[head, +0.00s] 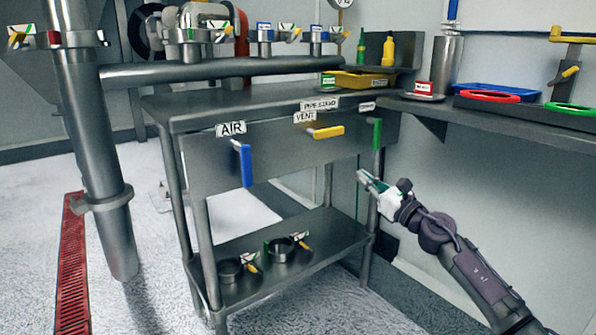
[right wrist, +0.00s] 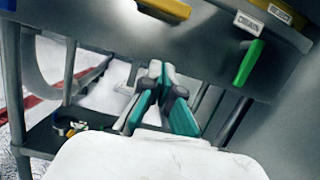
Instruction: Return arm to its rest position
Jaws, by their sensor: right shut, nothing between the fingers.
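My right gripper (head: 368,182) is shut and empty. It is in front of the steel bench's right side, below and slightly left of the green handle (head: 377,134), apart from it. In the right wrist view its closed fingers (right wrist: 155,78) point toward the bench, and the green handle (right wrist: 249,62) is up and to the right. On the front panel, the blue handle (head: 246,165) under the AIR label points down. The yellow handle (head: 326,132) lies roughly level and also shows in the wrist view (right wrist: 165,8). My left gripper is not in view.
The steel bench (head: 190,118) has a lower shelf (head: 325,234) with small valve fittings (head: 280,249). A thick pipe (head: 95,150) stands at left beside a red floor grate (head: 73,270). Floor in front is clear.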

